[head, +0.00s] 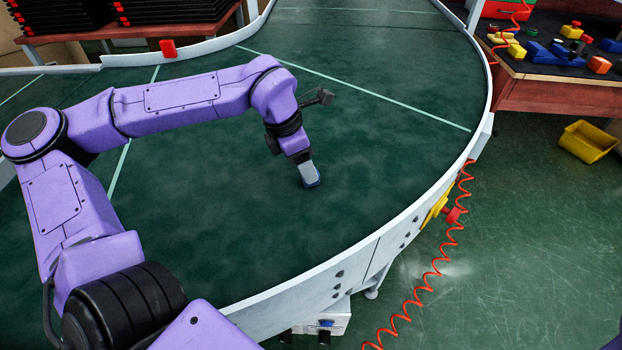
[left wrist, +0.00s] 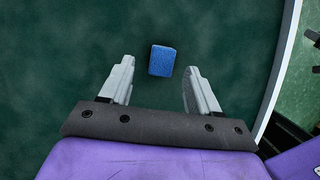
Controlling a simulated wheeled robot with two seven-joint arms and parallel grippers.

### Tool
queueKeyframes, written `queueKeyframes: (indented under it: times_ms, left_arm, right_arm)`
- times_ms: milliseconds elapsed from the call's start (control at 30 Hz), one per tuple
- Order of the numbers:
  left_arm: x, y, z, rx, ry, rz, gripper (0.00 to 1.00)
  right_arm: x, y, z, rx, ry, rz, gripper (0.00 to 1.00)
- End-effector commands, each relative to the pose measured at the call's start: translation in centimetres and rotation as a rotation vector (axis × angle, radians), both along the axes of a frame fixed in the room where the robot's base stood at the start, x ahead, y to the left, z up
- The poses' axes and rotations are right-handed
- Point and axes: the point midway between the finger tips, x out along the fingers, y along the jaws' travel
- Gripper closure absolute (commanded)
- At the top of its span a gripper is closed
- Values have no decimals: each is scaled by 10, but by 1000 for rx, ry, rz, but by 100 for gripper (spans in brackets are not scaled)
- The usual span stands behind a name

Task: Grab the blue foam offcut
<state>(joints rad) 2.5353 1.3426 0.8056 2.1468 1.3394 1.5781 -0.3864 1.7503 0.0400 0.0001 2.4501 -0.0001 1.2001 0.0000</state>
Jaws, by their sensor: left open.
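The blue foam offcut (left wrist: 162,60) is a small block lying on the dark green conveyor belt (head: 230,240). In the left wrist view it sits just beyond the fingertips, roughly midway between them, with belt showing on both sides. My left gripper (left wrist: 158,72) is open and empty, its two pale fingers apart. In the head view the left gripper (head: 309,176) points down at the belt, and only a blue edge of the offcut (head: 313,184) shows at its tip. The rest of the offcut is hidden there behind the fingers. My right gripper is out of view.
A pale raised rail (head: 400,205) edges the curved belt at the right. A red coiled cable (head: 437,262) hangs outside it. A bench (head: 545,92) with colored blocks and a yellow bin (head: 587,142) stand right. The belt around the offcut is clear.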

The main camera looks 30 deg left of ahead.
Motion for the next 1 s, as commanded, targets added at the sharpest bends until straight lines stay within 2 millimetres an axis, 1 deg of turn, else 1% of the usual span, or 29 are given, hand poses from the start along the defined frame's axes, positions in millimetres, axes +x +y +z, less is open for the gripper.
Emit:
queueKeyframes:
  times_ms: [33,100,167,400,433,467,500,600,900,1000]
  left_arm:
    - [0,-4,-12,2,4,-3,38]
    - [3,-5,-22,2,4,-1,38]
    - [5,-7,-28,1,2,-1,38]
    - [6,-7,-29,0,0,-1,38]
    - [6,-7,-29,0,0,-1,45]
    - [6,-7,-29,0,0,-1,55]
    - [6,-7,-29,0,0,-1,68]
    - [6,-7,-29,0,0,-1,97]
    - [6,-7,-29,0,0,0,97]
    - [6,-7,-26,1,-1,0,97]
  right_arm:
    - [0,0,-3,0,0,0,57]
    - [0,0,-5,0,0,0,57]
    - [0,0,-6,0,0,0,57]
    - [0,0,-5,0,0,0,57]
    - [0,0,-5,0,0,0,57]
    - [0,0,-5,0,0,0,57]
    - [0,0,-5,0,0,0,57]
    - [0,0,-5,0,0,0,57]
    - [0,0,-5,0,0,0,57]
    - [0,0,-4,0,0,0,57]
